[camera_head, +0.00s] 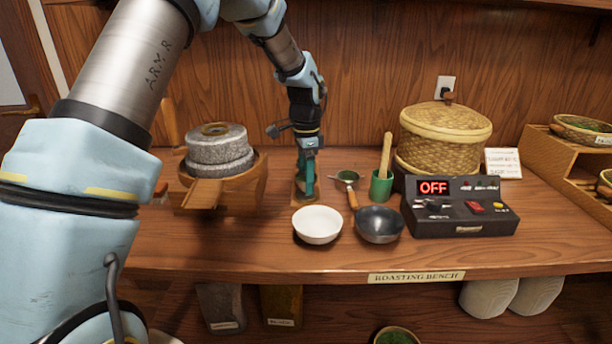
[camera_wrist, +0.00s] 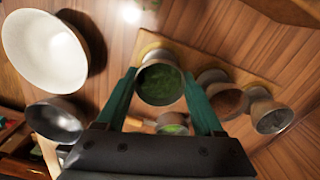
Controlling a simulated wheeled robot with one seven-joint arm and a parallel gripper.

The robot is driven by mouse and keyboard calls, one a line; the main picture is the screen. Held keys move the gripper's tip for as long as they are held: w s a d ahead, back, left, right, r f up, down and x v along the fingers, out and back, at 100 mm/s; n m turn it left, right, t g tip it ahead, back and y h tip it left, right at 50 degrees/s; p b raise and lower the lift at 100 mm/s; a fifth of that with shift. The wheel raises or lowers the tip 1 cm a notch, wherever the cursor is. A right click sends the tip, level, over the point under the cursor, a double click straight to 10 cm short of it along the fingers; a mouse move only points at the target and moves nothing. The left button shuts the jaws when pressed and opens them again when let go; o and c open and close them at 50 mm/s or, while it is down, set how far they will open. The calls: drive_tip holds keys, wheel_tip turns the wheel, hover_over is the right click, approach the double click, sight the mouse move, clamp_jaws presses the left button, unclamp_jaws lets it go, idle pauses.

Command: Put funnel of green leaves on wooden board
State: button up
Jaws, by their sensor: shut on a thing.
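The funnel of green leaves (camera_wrist: 159,86) is between the green fingers of my gripper (camera_wrist: 159,78) in the wrist view, and the gripper is shut on it. The leaves show in its round mouth. The wooden board (camera_wrist: 148,42) shows behind and beside the funnel as a paler strip. In the head view my gripper (camera_head: 307,182) points down over the board (camera_head: 299,200), left of the middle of the bench. The fingers mostly hide the funnel there. I cannot tell whether its base touches the board.
Two more funnels, one with brown contents (camera_wrist: 228,101) and one greyish (camera_wrist: 269,117), stand on the right in the wrist view. A white bowl (camera_head: 317,224) and a dark pan (camera_head: 380,225) are in front. A stone mill (camera_head: 218,150) stands left; a control box (camera_head: 460,207) stands right.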

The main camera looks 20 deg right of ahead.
drive_tip(key=shift+f, duration=0.2)
drive_tip(key=o, duration=1.4)
drive_tip(key=shift+r, duration=0.1)
wheel_tip(320, 180, up, 12)
drive_tip(key=shift+r+b, duration=0.1)
drive_tip(key=shift+b, duration=0.85)
